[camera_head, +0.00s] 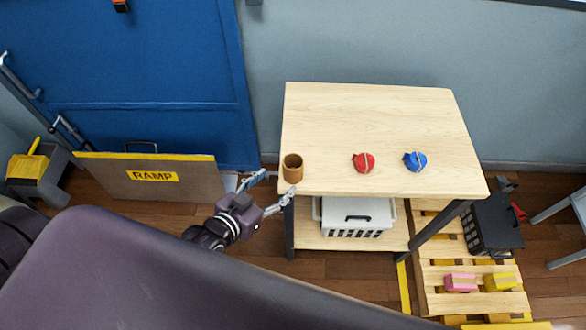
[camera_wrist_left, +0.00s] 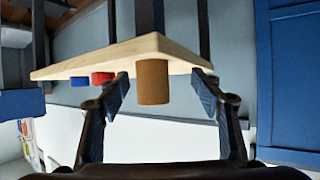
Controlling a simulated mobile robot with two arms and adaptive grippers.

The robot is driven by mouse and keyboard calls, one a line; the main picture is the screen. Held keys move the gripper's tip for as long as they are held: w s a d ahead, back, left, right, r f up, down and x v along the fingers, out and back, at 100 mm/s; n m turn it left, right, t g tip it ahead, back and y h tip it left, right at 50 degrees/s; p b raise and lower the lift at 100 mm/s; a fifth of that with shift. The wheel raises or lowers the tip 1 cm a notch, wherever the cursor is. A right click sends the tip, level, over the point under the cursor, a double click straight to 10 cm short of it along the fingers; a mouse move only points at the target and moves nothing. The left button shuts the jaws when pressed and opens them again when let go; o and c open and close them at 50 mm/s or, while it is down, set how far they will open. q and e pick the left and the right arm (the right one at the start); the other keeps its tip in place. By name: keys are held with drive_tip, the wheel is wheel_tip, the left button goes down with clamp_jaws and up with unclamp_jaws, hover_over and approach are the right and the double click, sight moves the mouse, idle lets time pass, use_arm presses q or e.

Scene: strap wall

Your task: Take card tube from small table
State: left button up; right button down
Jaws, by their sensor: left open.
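The card tube (camera_head: 292,168) is a short brown cylinder with an open top. It stands upright at the near left corner of the small wooden table (camera_head: 380,120). My left gripper (camera_head: 269,186) is open beside that corner, its fingers pointing toward the tube. In the left wrist view the tube (camera_wrist_left: 153,82) appears between the two open fingers (camera_wrist_left: 162,95), in front of the table edge (camera_wrist_left: 120,58). I cannot tell whether the fingers touch it. My right gripper is not in view.
A red strap roll (camera_head: 364,162) and a blue one (camera_head: 415,161) lie on the table, right of the tube. A white crate (camera_head: 355,218) sits on the lower shelf. A ramp board (camera_head: 150,178) leans by the blue door (camera_head: 130,80). A pallet (camera_head: 440,300) lies at the right.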

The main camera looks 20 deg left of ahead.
sight(287, 173)
use_arm(q)
drive_tip(key=shift+d+r, duration=0.2)
drive_tip(key=shift+r, duration=0.7)
drive_tip(key=shift+w+d+r+t, duration=0.15)
drive_tip(key=shift+w+r+t, duration=0.05)
drive_tip(key=shift+r+t, duration=0.1)
drive_tip(key=shift+w+d, duration=0.15)
drive_tip(key=shift+w, duration=0.2)
drive_tip(key=x, duration=0.2)
drive_tip(key=p+x, duration=0.1)
drive_tip(key=x, duration=0.3)
drive_tip(key=shift+s+d+f, duration=0.1)
drive_tip(key=shift+s+d, duration=0.05)
drive_tip(key=shift+d, duration=0.2)
drive_tip(key=shift+w+f, duration=0.25)
drive_tip(key=shift+w, duration=0.1)
drive_tip(key=c, duration=1)
drive_tip(key=shift+c, duration=0.3)
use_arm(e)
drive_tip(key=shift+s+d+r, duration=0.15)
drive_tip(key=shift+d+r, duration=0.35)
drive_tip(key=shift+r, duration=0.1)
use_arm(q)
drive_tip(key=shift+r, duration=0.2)
